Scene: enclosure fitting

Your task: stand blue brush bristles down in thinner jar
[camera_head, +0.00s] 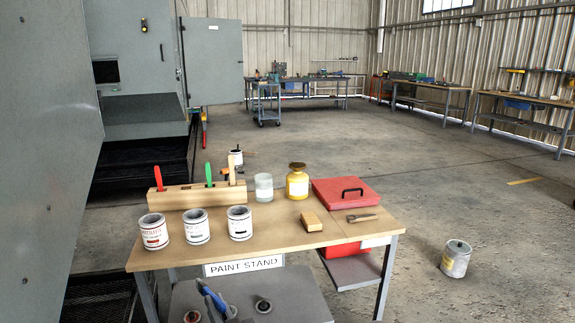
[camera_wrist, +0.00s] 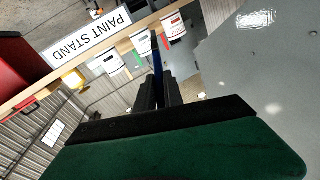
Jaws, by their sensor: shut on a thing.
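In the wrist view, the two dark fingers of my gripper (camera_wrist: 158,88) are shut on the blue brush (camera_wrist: 157,52). Its slim blue length sticks out past the fingertips toward the table edge. In the head view, the blue brush (camera_head: 206,290) shows small near the bottom edge, in front of the table and apart from the jar. A pale glass jar (camera_head: 264,188), which looks like the thinner jar, stands upright on the table between the wooden brush rack and a yellow bottle. No brush stands in it.
The table (camera_head: 280,237) holds three paint cans (camera_head: 196,227) at front left, a rack (camera_head: 185,198) with several tools, the yellow bottle (camera_head: 297,183), a red case (camera_head: 346,191), a wooden block (camera_head: 311,221) and a loose brush (camera_head: 361,217).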

